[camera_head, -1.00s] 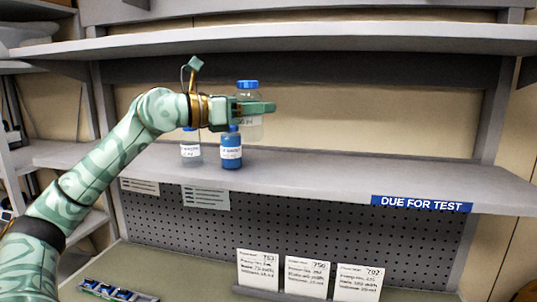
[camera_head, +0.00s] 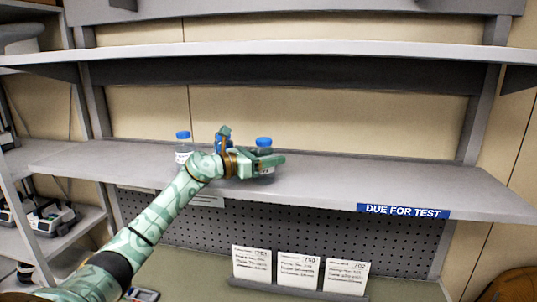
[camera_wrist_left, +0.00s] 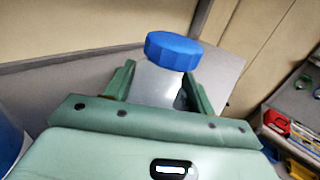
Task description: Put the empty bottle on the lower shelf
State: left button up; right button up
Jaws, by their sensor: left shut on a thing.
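My left gripper (camera_head: 270,162) is shut around a clear bottle (camera_head: 264,152) with a blue cap. The bottle stands roughly upright, low over the lower shelf (camera_head: 370,185); my fingers hide its base, so I cannot tell whether it touches. In the left wrist view, the bottle's pale body (camera_wrist_left: 156,84) and blue cap (camera_wrist_left: 172,50) show between my left gripper's fingers (camera_wrist_left: 161,88). My right gripper is in neither view.
The shelf's right side is clear above the "DUE FOR TEST" label (camera_head: 403,211). An upper shelf (camera_head: 300,50) hangs above.

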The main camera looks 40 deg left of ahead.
pick_arm(q)
jog(key=shift+f, duration=0.15)
jog(key=o, duration=1)
jog(key=b+v, duration=0.4)
jog(key=v, duration=0.6)
jog(key=shift+s, duration=0.2)
jog(key=shift+s+a+r+b, duration=0.1)
jog(key=shift+s+a+b, duration=0.1)
jog(key=shift+s, duration=0.2)
jog(key=shift+s+a+r+b, duration=0.15)
jog(key=shift+s+b, duration=0.05)
jog(key=shift+s, duration=0.2)
